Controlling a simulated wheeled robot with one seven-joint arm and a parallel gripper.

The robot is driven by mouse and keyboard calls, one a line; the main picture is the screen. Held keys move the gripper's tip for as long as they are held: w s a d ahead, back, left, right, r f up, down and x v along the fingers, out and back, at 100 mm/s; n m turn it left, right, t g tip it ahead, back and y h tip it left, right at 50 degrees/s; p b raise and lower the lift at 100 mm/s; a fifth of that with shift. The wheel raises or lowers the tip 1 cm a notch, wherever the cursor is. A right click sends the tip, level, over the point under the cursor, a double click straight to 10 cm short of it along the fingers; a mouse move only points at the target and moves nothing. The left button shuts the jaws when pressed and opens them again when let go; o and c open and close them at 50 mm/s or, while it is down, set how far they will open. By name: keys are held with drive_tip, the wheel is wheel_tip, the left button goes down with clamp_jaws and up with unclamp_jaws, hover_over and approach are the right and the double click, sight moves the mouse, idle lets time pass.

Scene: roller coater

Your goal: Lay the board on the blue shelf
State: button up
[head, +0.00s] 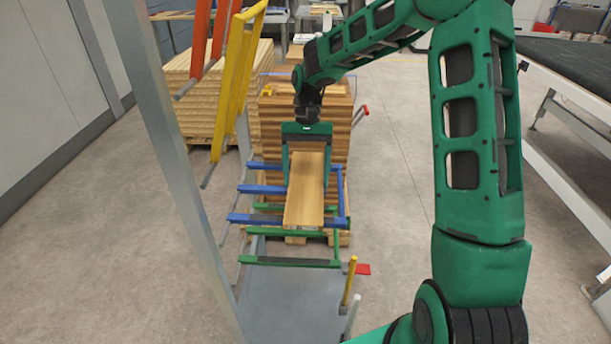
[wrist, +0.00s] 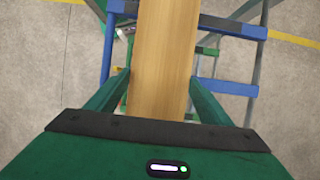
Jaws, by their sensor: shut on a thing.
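The board (head: 305,195) is a long light-wood plank. My gripper (head: 306,165) is shut on its far end, with one green finger along each long edge. In the wrist view the board (wrist: 165,50) runs straight out between the fingers (wrist: 160,85). The blue shelf (head: 258,219) is an open frame of bars on the rack, and it also shows in the wrist view (wrist: 234,28). The board lies across the right part of this frame as seen from the head. I cannot tell whether it touches the bars or hovers above them. It hides part of the blue bars.
A green shelf (head: 290,262) is lowered below the blue one. Yellow (head: 236,85) and red (head: 201,38) shelves are tilted up at the left. The rack's grey post (head: 170,130) stands in front. A stack of boards (head: 342,118) stands behind my gripper.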

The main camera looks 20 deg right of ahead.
drive_tip(key=o, duration=1.4)
drive_tip(key=shift+o, duration=0.2)
drive_tip(key=v, duration=1.2)
